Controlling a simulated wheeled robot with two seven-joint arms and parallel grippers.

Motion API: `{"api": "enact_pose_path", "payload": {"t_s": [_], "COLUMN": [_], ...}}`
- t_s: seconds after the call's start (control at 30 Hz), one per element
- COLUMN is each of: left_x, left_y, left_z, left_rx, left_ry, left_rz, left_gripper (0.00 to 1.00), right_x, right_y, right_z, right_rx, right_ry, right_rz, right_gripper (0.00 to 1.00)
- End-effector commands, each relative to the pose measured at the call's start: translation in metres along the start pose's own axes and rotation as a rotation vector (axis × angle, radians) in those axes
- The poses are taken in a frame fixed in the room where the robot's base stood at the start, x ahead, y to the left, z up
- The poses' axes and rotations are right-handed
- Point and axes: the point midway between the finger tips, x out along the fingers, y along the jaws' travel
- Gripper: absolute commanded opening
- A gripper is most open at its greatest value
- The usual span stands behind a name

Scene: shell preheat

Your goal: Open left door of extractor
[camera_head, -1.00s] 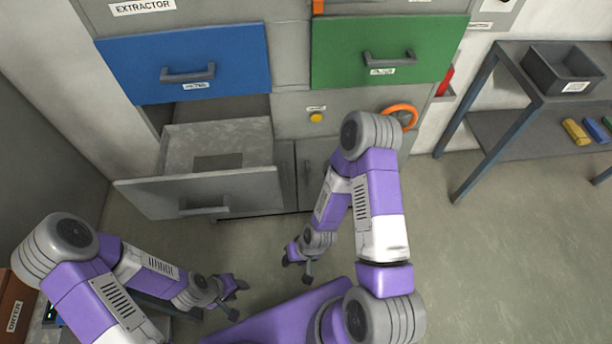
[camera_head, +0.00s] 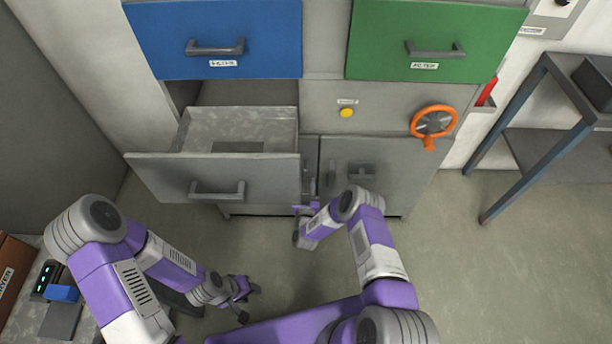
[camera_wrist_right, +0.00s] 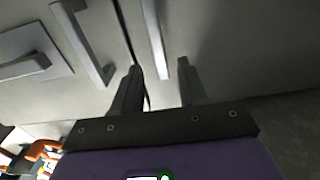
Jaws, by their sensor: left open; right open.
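The extractor's left door (camera_head: 309,151) is grey and looks shut. Most of it is hidden behind the pulled-out grey drawer in the head view; its surface also shows in the right wrist view (camera_wrist_right: 235,50). Its upright bar handle (camera_wrist_right: 152,35) stands near the seam with the right door (camera_head: 392,185). My left gripper (camera_head: 245,297) is open and empty, low over the floor, away from the cabinet.
The open grey drawer (camera_head: 165,178) juts out above the left door. The right door has its own handle (camera_wrist_right: 80,42) and a latch plate (camera_head: 362,172). An orange wheel valve (camera_head: 434,121) and yellow button (camera_head: 347,112) sit above.

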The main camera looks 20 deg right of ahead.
Motion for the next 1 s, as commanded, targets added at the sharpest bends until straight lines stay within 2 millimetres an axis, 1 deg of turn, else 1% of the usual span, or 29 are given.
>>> {"api": "enact_pose_path", "payload": {"t_s": [0.03, 0.1, 0.3, 0.43, 0.67, 0.7, 0.73, 0.97, 1.0], "left_x": [0.006, 0.011, 0.020, 0.022, 0.021, 0.021, 0.021, 0.021, 0.021], "left_y": [-0.002, -0.004, -0.007, -0.008, -0.008, -0.008, -0.008, -0.008, -0.008], "left_z": [0.000, -0.001, -0.001, -0.001, -0.001, -0.001, -0.001, -0.001, -0.001], "left_rx": [0.000, 0.000, 0.000, 0.000, 0.000, 0.000, 0.000, 0.000, 0.000], "left_ry": [0.000, 0.000, 0.000, 0.000, 0.000, 0.000, 0.000, 0.000, 0.000], "left_rz": [0.000, 0.000, 0.000, 0.000, 0.000, 0.000, 0.000, 0.000, 0.000], "left_gripper": [0.43, 0.43, 0.43, 0.43, 0.43, 0.43, 0.43, 0.43, 0.43], "right_x": [0.010, 0.021, 0.047, 0.054, 0.055, 0.055, 0.055, 0.055, 0.055], "right_y": [0.001, 0.001, 0.000, 0.000, 0.000, 0.000, 0.000, 0.000, 0.000], "right_z": [0.002, 0.002, 0.002, 0.001, 0.000, 0.000, 0.000, 0.000, 0.000], "right_rx": [0.000, 0.000, 0.000, 0.001, 0.001, 0.001, 0.001, 0.001, 0.001], "right_ry": [0.004, 0.003, 0.000, -0.001, -0.002, -0.002, -0.002, -0.003, -0.003], "right_rz": [0.002, 0.002, 0.000, -0.001, -0.001, -0.001, -0.001, -0.001, -0.001], "right_gripper": [0.43, 0.43, 0.43, 0.43, 0.43, 0.41, 0.36, 0.01, 0.00]}}
